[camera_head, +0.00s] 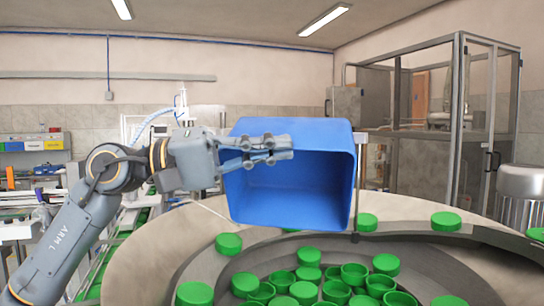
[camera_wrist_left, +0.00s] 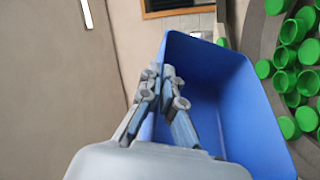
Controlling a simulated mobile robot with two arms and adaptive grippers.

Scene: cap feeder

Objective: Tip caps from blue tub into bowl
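The blue tub (camera_head: 300,195) is tipped on its side above the far part of the bowl, its open mouth facing the head camera. The visible inside looks empty. My left gripper (camera_head: 272,150) is shut on the tub's wall at the rim; in the left wrist view its fingers (camera_wrist_left: 166,80) straddle the edge of the tub (camera_wrist_left: 225,105). The round grey bowl (camera_head: 445,262) holds many green caps (camera_head: 307,257) in its middle, with several on its outer ledge. The caps also show in the left wrist view (camera_wrist_left: 291,31). My right gripper is not in view.
A wide beige rim (camera_head: 150,262) surrounds the bowl. A silver cylinder (camera_head: 523,190) stands at the right. A framed glass enclosure (camera_head: 440,130) is behind, and bins (camera_head: 35,143) and equipment stand at the far left.

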